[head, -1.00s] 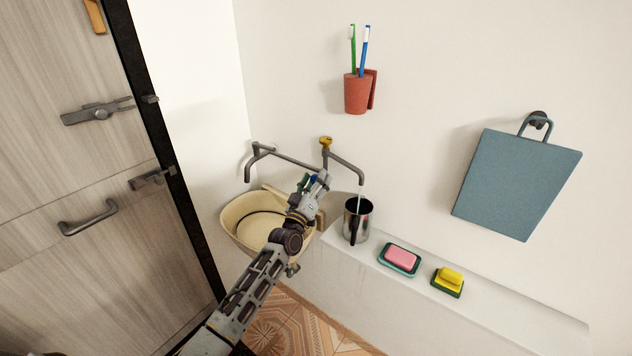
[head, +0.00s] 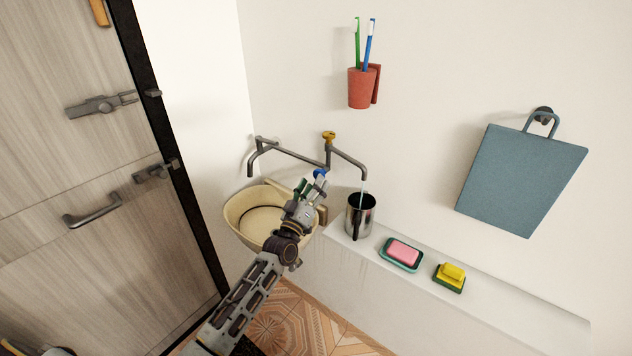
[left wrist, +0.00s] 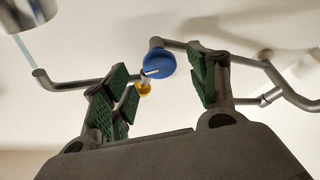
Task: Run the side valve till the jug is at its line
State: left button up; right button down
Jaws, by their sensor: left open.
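The metal jug (head: 360,217) stands upright on the white ledge under the right-hand spout (head: 350,163). A thin stream runs from that spout into it; the jug's level and line cannot be made out. A blue knob (head: 320,173) sits on the tap fitting, and a yellow knob (head: 328,136) is above it. My left gripper (head: 311,188) is open just in front of the blue knob. In the left wrist view the blue knob (left wrist: 159,64) appears between the spread green-padded fingers (left wrist: 160,85), apart from both. The jug (left wrist: 28,14) shows at that view's top left corner.
A cream basin (head: 240,222) lies under the left spout (head: 262,146), beside my arm. A pink soap on a dish (head: 402,252) and a yellow sponge (head: 451,273) sit right of the jug. A red toothbrush cup (head: 362,88) and a blue board (head: 520,180) hang on the wall.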

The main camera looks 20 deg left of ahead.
pick_arm(q)
jog(key=v, duration=0.7)
jog(key=shift+s, duration=0.15)
dwell(2.6)
